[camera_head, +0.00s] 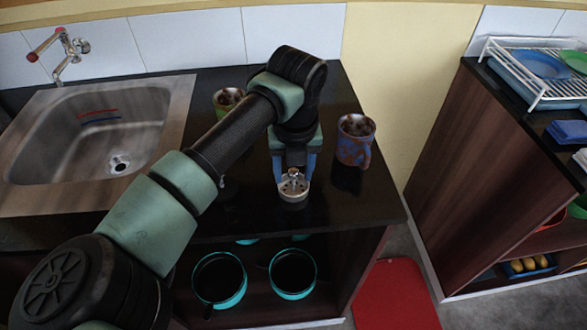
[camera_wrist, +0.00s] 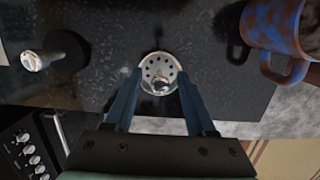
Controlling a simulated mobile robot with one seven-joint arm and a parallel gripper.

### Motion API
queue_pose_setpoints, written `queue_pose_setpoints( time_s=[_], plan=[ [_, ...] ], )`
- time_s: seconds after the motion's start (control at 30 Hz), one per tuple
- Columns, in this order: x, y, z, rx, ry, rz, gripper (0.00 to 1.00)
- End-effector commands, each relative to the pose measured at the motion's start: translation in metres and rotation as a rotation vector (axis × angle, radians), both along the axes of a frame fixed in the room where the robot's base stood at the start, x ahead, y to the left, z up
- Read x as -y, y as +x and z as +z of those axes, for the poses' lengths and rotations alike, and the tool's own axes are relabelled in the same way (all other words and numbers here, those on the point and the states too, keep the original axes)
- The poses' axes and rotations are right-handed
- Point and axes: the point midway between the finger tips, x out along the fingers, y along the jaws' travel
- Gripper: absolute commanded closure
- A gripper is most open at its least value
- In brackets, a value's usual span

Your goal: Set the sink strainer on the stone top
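The sink strainer (camera_head: 293,191) is a small round silver cup with holes and a central knob. It is at the dark stone top (camera_head: 235,215), right of the sink. My gripper (camera_head: 294,176) points down over it, its two blue fingers on opposite sides of the rim. In the wrist view the strainer (camera_wrist: 160,66) sits between the fingertips (camera_wrist: 160,76), which appear to touch its rim on both sides. It looks level, at or very close to the stone surface; I cannot tell whether it touches.
A blue-brown mug (camera_head: 354,142) stands close right of my gripper. Another mug (camera_head: 227,99) is partly behind my arm. The steel sink (camera_head: 95,130) is at the left. A small metal-topped item (camera_wrist: 40,59) shows in the wrist view. Pots (camera_head: 293,273) sit below the counter.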

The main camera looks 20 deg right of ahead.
Motion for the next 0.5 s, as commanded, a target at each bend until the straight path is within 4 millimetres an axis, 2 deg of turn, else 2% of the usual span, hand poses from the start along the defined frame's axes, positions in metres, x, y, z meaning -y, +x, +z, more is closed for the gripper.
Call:
queue_pose_setpoints(
  time_s=[0.3, 0.37, 0.5],
  plan=[
    [0.0, 0.0, 0.007, 0.002, -0.001, 0.0, 0.45],
    [0.0, -0.001, 0.015, 0.004, -0.001, -0.001, 0.45],
    [-0.002, -0.004, 0.043, 0.005, 0.0, -0.001, 0.45]
  ],
)
